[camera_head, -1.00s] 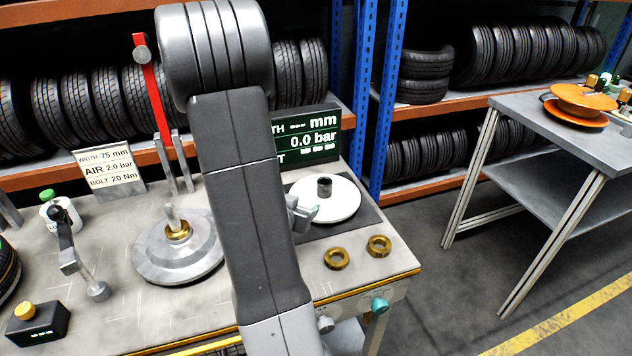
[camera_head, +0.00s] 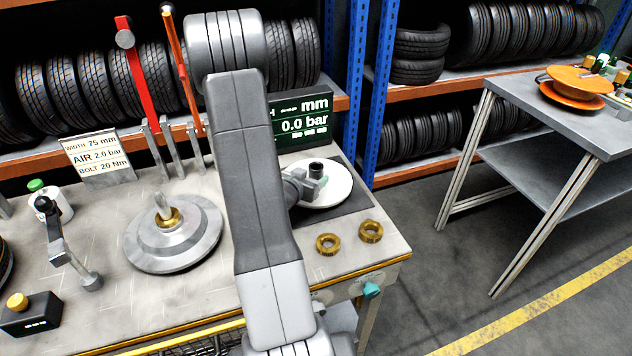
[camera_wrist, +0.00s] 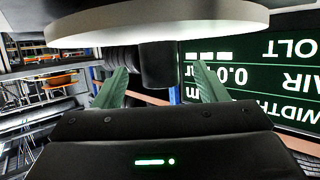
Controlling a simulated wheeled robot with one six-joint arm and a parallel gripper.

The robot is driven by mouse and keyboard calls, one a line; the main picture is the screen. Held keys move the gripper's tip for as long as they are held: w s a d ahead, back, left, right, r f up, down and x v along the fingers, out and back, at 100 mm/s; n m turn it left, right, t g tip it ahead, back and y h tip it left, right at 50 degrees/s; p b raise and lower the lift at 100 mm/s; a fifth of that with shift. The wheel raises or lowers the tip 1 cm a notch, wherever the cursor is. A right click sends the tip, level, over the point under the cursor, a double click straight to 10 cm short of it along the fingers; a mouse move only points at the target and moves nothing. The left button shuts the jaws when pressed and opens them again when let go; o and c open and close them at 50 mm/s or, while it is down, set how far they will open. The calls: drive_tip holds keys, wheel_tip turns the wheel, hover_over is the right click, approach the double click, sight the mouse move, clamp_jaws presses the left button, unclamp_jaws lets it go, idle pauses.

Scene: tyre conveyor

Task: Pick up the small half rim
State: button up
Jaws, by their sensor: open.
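A white round disc (camera_head: 338,190) with a short dark hub (camera_head: 316,167) on top lies on a dark mat right of my arm; it looks like the small half rim. In the wrist view the pale disc (camera_wrist: 160,22) spans the top, and the dark hub (camera_wrist: 157,66) sits between my two green fingers. My gripper (camera_head: 318,184) is open at the hub, with one finger on each side. Gaps show between hub and fingers in the wrist view. My arm hides the disc's left part in the head view.
A grey stepped disc (camera_head: 172,240) stands left of my arm. Two brass rings (camera_head: 328,243) lie near the bench's front edge. A dark display (camera_head: 303,125) stands close behind the white disc. An orange rim (camera_head: 572,92) sits on the right table.

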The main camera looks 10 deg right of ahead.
sight(313, 173)
drive_tip(key=shift+p+x, duration=0.55)
drive_tip(key=shift+x, duration=1.6)
drive_tip(key=shift+r, duration=0.2)
drive_tip(key=shift+r, duration=0.1)
clamp_jaws()
